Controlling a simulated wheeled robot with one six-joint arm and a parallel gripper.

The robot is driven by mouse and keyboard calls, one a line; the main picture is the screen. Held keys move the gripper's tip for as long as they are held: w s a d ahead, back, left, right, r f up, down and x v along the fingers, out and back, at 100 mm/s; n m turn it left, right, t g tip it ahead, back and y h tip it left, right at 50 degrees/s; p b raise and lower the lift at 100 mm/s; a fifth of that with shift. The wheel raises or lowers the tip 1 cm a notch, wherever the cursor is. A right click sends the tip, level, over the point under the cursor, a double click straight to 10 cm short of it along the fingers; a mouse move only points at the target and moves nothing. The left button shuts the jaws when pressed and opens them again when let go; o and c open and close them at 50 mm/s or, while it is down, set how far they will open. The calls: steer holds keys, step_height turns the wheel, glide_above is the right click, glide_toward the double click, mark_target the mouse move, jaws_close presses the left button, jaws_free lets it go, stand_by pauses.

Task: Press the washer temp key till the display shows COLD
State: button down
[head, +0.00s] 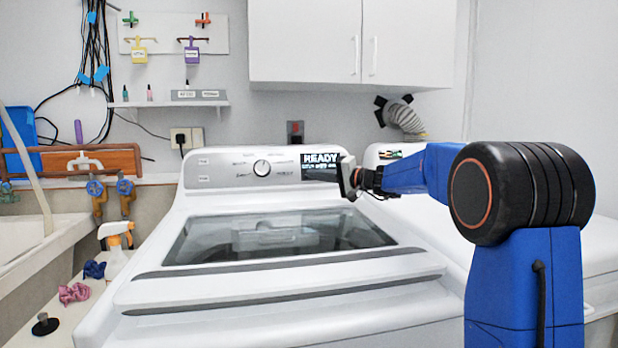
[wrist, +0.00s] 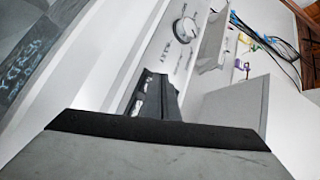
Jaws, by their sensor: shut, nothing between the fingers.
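The white washer (head: 290,292) fills the middle of the head view, its glass lid closed. Its grey control panel (head: 225,172) has a round knob (head: 262,168), which also shows in the wrist view (wrist: 185,28). The dark display (head: 321,166) reads READY, with a smaller line below that I cannot read for sure. I cannot pick out which key is temp. My gripper (head: 348,178) is shut and empty at the display's right edge, overlapping it in the picture. In the wrist view the shut fingers (wrist: 155,88) point toward the panel; contact cannot be told.
A second white machine (head: 392,153) stands to the right, behind my arm. A shelf (head: 168,103) and hanging tags are on the back wall, with white cabinets (head: 350,40) above. A sink (head: 40,255) and spray bottle (head: 116,248) are at left. The space above the lid is clear.

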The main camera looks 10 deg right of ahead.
steer(key=s, duration=0.1)
steer(key=s+r, duration=0.1)
steer(key=s, duration=0.2)
steer(key=shift+s+r, duration=0.1)
steer(key=shift+r, duration=0.2)
stand_by(0.6)
